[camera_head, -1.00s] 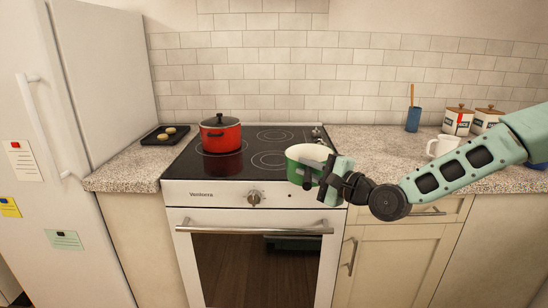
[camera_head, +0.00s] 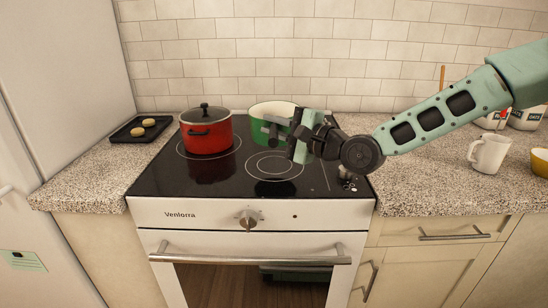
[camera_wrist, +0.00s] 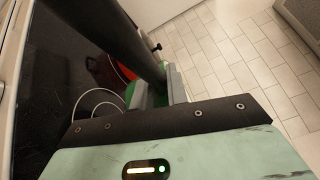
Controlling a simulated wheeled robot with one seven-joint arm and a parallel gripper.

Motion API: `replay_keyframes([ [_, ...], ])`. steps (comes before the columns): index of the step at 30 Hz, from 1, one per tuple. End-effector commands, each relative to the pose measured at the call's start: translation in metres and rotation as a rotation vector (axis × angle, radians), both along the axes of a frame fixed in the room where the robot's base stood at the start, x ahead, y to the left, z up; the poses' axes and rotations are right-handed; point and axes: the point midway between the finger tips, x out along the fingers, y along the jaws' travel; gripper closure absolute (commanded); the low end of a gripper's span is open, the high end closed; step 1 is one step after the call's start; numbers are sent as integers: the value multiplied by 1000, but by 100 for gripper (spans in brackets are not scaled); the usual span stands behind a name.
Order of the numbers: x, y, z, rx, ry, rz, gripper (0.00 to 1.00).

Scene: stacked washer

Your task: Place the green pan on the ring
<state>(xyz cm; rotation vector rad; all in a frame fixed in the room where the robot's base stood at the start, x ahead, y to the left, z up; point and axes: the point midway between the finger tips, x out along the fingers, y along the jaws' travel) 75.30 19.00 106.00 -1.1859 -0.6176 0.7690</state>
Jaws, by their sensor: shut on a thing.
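The green pan (camera_head: 262,125), with a pale inside, is at the back right of the black cooktop (camera_head: 225,188). My gripper (camera_head: 276,130) is shut on its near side, at the handle. The gripper hides part of the pan's base, and I cannot tell whether it touches the glass. A bare marked ring (camera_head: 273,166) lies in front of the pan; any ring behind or under the pan is hidden. In the wrist view a sliver of green (camera_wrist: 130,92) shows by the fingers, with ring lines (camera_wrist: 88,103) on the dark glass.
A red lidded pot (camera_head: 206,136) stands on the left ring, close to the pan. A black tray with cookies (camera_head: 140,130) is on the left counter. Small items (camera_head: 347,178) lie at the cooktop's right edge. A white mug (camera_head: 488,153) and yellow bowl (camera_head: 540,163) are right.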

Motion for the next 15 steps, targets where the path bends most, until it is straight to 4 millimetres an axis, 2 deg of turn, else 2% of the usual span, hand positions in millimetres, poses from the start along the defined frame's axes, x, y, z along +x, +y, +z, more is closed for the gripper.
replay_keyframes([
  [4, 0, 1, -27, 3, 2, 1, 100],
  [11, 0, 1, -44, 2, -3, 1, 100],
  [15, 0, 0, -61, 2, 1, 0, 100],
])
